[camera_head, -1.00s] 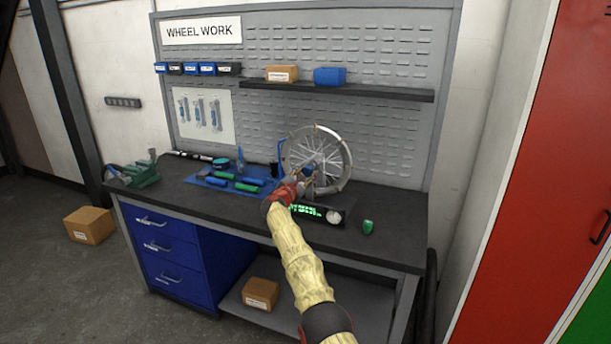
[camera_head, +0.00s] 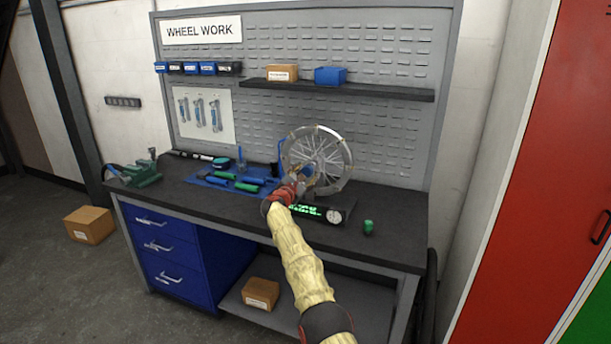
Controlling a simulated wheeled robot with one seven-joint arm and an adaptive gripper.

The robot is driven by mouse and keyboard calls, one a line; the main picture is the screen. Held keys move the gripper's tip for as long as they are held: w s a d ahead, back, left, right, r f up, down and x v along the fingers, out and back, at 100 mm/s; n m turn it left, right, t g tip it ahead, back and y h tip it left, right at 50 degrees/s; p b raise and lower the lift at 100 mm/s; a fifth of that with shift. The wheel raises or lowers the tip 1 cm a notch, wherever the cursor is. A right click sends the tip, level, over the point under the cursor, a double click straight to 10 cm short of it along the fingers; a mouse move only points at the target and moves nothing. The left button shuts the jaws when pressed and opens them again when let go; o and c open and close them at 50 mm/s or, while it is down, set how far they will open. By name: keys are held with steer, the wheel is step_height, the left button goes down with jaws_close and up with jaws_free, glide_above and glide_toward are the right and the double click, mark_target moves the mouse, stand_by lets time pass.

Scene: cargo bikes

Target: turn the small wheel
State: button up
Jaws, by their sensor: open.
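The small spoked wheel (camera_head: 343,150) stands upright in a stand on the dark workbench, its pale rim and spokes showing. A blue upright of the stand (camera_head: 281,152) shows at its left. My gripper (camera_head: 304,180) is at the end of my arm, in front of the wheel's lower left part. It is open, and its fingers overlap the wheel in the picture. I cannot tell whether they touch the rim or spokes. The gripper hides part of the lower wheel and stand. A black box with a green display and a round dial (camera_head: 334,216) sits at the stand's foot.
A green object (camera_head: 368,227) stands on the bench (camera_head: 400,238) at the right. A blue mat (camera_head: 212,182) with tools lies left of the wheel. A green vise (camera_head: 142,173) is at the far left. A shelf (camera_head: 390,93) with boxes hangs above.

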steer(key=shift+s+a+r, duration=0.1)
steer(key=shift+s+a, duration=0.25)
steer(key=shift+s, duration=0.45)
steer(key=shift+v, duration=0.75)
steer(key=v, duration=0.8)
steer(key=shift+s, duration=0.4)
